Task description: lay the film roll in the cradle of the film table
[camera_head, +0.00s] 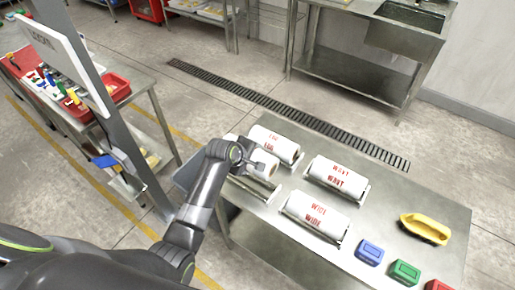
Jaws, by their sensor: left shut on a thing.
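My left gripper (250,162) is shut on a white film roll (268,171) with a brown core end, partly hidden behind the gripper and wrist. The held roll is at the left end of the metal film table (397,187), just above and behind an empty-looking cradle (262,193). Whether it touches anything beneath is hidden. Three other white rolls with red print lie in cradles: one behind the held roll (274,143), one at middle right (338,177), and one in front marked WIDE (315,217). My right gripper is out of view.
A yellow tool (426,228) and blue (370,252), green (405,271) and red (438,285) boxes stand on the table's right part. A grey post with a sign (68,55) rises at left, by a bench with red trays (112,90). A sink bench (350,75) stands behind.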

